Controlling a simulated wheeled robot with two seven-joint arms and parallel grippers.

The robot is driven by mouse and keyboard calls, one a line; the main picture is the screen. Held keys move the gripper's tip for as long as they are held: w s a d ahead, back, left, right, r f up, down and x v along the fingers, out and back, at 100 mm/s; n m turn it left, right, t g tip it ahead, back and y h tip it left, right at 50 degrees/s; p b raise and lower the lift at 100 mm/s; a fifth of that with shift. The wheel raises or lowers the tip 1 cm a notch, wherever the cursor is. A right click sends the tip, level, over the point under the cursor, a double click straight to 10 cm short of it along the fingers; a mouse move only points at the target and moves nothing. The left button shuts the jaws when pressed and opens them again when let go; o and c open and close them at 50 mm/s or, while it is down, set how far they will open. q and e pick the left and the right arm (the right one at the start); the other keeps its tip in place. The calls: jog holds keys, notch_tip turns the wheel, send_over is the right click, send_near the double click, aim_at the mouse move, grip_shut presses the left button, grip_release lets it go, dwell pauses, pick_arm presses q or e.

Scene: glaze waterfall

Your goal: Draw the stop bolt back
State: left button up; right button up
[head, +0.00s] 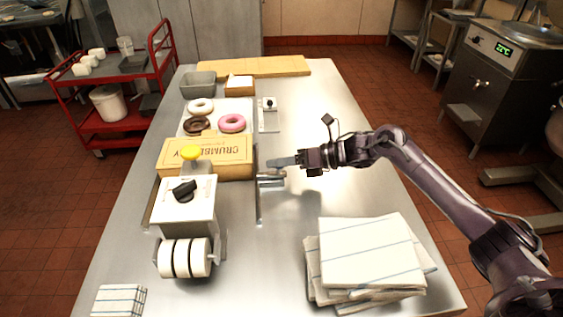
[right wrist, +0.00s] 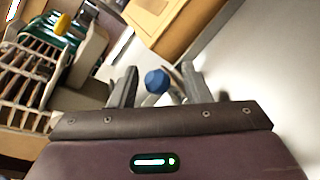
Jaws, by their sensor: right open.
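The stop bolt shows in the right wrist view as a round blue knob (right wrist: 157,80) with metal beside it. In the head view, a small grey metal fitting (head: 269,181), seemingly the bolt's mount, stands by a thin upright rail right of the long box. My right gripper (head: 277,162) reaches in from the right, just above this fitting. In the wrist view its two fingers (right wrist: 158,86) are apart, with the blue knob between them. I cannot tell whether either finger touches it. The fingers partly hide the bolt in the head view. My left gripper is not in view.
A yellow-brown printed box (head: 225,158) lies left of the fitting. A white machine (head: 186,205) with a black dial and rollers stands nearer. Doughnuts lie on a tray (head: 215,108) behind. Folded cloths (head: 367,255) are stacked front right. The table's right middle is clear.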

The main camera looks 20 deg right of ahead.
jog(key=shift+s+d, duration=0.15)
jog(key=shift+d, duration=0.1)
jog(key=b+v, duration=0.2)
jog(key=v, duration=0.4)
jog(key=shift+s+d, duration=0.1)
jog(key=shift+d, duration=0.2)
jog(key=shift+s+d+r+b, duration=0.15)
jog(key=shift+d+r+b, duration=0.1)
jog(key=shift+b, duration=0.05)
